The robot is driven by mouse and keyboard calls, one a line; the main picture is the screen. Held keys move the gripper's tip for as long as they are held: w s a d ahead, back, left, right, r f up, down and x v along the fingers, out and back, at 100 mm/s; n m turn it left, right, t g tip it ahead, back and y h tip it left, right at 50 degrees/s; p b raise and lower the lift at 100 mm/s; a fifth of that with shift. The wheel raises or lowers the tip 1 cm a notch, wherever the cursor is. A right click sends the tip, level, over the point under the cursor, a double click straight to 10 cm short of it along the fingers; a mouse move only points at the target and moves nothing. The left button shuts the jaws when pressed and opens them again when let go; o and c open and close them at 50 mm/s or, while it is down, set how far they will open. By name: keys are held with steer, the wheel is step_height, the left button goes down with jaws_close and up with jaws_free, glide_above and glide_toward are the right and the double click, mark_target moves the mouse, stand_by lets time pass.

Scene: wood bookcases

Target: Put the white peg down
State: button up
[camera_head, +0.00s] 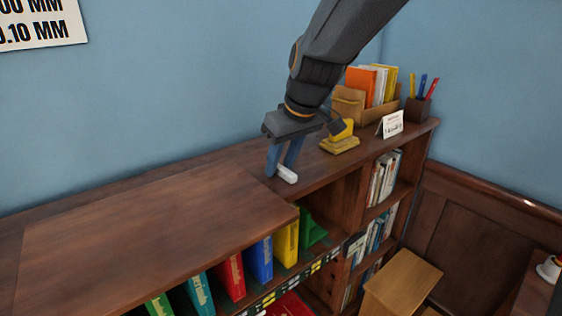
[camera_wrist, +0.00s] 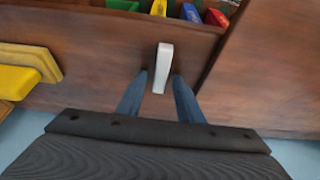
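The white peg (camera_head: 287,174) lies on the brown bookcase top near its front edge. In the wrist view the peg (camera_wrist: 164,67) shows as a pale bar between the tips of two blue fingers, with a visible gap on the left and a narrow one on the right. My gripper (camera_head: 283,168) points down over the peg, its fingers apart. In the wrist view my gripper (camera_wrist: 160,75) looks open around the peg and does not appear to clamp it. Whether the right finger touches the peg is hard to tell.
A yellow object (camera_head: 340,140) stands right of my gripper. Behind it are a wooden file holder (camera_head: 349,105), a white card (camera_head: 391,124) and a pen cup (camera_head: 417,109). A raised wood top (camera_head: 150,225) lies left. Coloured books (camera_head: 260,260) fill the shelf below.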

steer(key=shift+r, duration=0.55)
steer(key=b+v, duration=0.2)
steer(key=v, duration=0.9)
steer(key=shift+s+d, duration=0.1)
steer(key=shift+s, duration=0.1)
